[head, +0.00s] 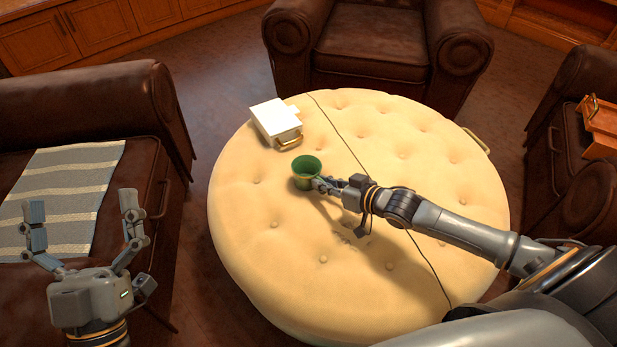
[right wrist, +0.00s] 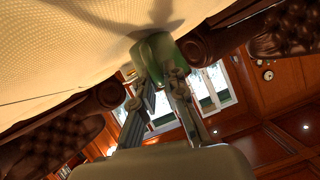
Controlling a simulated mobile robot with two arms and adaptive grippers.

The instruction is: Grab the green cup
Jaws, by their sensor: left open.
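The green cup (head: 304,181) stands upright on the round cream ottoman (head: 245,200), left of its centre. It also shows in the right wrist view (right wrist: 152,47), at the far end of the fingers. My right gripper (head: 320,184) is at the cup's right side, with its fingertips at the cup's wall. In the right wrist view the fingers (right wrist: 155,80) reach to the cup and partly cover it; I cannot tell whether they are closed on it. My left gripper (head: 80,212) is open and empty, its fingers pointing up, left of the ottoman and away from the cup.
A white box with a brass handle (head: 274,119) lies on the ottoman behind the cup. A thin dark line runs across the ottoman. Brown leather seats (head: 372,50) stand around it, the left one with a striped blanket (head: 70,190). The ottoman's front left is clear.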

